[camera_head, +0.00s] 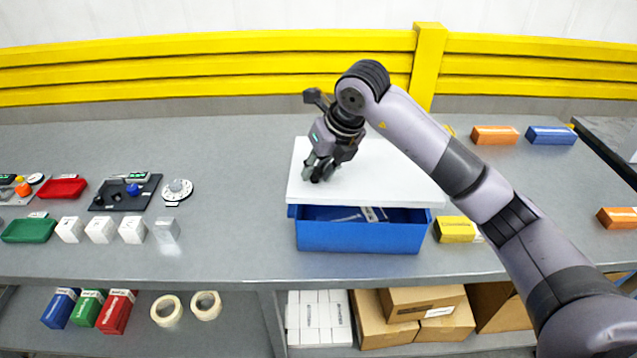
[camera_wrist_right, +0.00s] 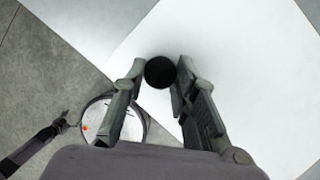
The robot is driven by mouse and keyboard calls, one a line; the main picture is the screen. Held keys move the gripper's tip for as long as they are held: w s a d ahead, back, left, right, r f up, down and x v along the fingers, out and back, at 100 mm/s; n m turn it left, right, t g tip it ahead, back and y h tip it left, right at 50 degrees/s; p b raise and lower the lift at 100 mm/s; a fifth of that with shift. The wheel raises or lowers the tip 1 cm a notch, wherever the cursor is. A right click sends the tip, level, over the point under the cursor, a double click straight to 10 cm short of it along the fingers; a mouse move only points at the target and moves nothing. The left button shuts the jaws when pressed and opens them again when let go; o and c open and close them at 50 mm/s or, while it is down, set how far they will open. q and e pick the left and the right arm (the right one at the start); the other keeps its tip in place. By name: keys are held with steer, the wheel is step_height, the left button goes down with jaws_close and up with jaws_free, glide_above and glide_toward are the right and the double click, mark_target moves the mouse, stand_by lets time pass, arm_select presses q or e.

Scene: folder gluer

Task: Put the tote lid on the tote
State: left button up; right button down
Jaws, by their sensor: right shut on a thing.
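The tote lid (camera_head: 375,182) is a flat white panel with a dark round knob (camera_wrist_right: 160,72). My right gripper (camera_head: 318,176) is shut on the knob near the lid's left side; the fingers (camera_wrist_right: 158,85) stand on either side of the knob in the wrist view. The blue tote (camera_head: 360,236) stands near the bench's front edge, under the lid. The lid covers its back part, and the front opening still shows, with items inside (camera_head: 372,214). Whether the lid touches the rim I cannot tell. My left gripper is not in view.
A yellow box (camera_head: 455,229) stands close to the tote's right side. White cubes (camera_head: 132,230), a dial (camera_head: 177,190) and trays (camera_head: 62,188) are on the left. Orange (camera_head: 495,135) and blue (camera_head: 550,135) boxes lie at the back right.

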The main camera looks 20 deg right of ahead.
mark_target(322, 186)
steer(key=shift+f, duration=1.05)
step_height(322, 186, down, 3)
steer(key=shift+f+p, duration=0.1)
steer(key=shift+p, duration=0.4)
steer(key=shift+f+b, duration=0.7)
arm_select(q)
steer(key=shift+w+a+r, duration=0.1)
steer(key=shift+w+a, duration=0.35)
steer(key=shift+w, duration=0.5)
arm_select(e)
steer(key=c, duration=1.3)
jaws_free()
